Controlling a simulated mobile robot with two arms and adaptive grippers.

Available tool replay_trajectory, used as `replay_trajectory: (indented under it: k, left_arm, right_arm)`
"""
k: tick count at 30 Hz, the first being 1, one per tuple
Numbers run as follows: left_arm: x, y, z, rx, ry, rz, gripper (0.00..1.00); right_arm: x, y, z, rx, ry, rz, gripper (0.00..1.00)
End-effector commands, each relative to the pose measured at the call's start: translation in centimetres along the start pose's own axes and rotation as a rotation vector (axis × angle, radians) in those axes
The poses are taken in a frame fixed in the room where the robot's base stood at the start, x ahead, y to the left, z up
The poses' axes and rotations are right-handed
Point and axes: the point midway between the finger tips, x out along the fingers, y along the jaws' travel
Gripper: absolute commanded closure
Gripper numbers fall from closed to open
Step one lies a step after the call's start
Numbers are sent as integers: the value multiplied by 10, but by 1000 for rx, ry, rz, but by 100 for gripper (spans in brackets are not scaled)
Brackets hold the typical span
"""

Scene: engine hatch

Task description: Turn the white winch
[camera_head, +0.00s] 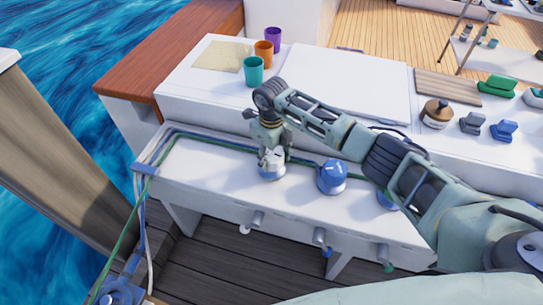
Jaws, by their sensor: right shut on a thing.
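The white winch (270,173) stands on the white ledge at the left end of the row of winches. My right gripper (271,158) points down from above and is shut on the top of the white winch. Its fingers hide part of the winch's top. My right arm reaches in from the lower right across the ledge. My left gripper is not in view.
A blue winch (332,177) stands just right of the white one, and another (388,200) is partly behind my arm. Blue and green ropes (190,133) run along the ledge. Teal (253,71), orange (264,54) and purple (273,38) cups stand behind on the counter.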

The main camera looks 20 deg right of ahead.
Motion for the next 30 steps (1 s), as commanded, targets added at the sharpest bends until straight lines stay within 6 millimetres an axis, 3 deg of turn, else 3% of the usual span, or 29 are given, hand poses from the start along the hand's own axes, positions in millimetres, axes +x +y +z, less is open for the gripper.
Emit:
replay_trajectory:
  k: [21,30]
  left_arm:
    - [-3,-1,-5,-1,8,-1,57]
    - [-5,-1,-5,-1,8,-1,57]
  right_arm:
    - [-1,0,2,520,0,4,74]
    - [0,0,2,651,0,4,74]
